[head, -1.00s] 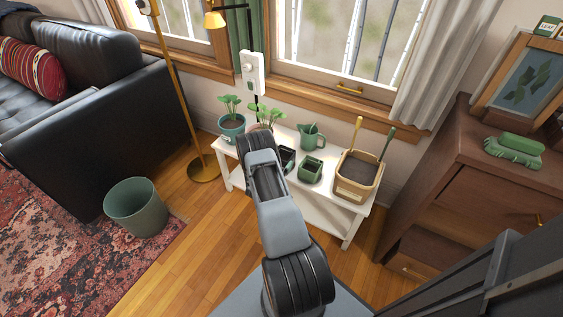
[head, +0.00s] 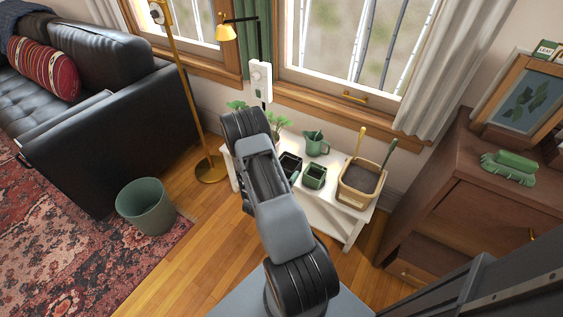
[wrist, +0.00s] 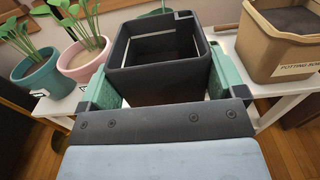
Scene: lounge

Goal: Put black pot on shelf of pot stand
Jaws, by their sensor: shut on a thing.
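The black pot (wrist: 157,80) is square and open-topped. In the wrist view it sits between the two green fingers of my gripper (wrist: 163,84), which is shut on its sides. The stand's lower part is mostly hidden by my arm. The white top also shows in the wrist view (wrist: 47,105).
A teal plant pot (wrist: 45,72) and a pink one (wrist: 85,58) stand left. A bin (head: 145,206) and lamp stand on the floor.

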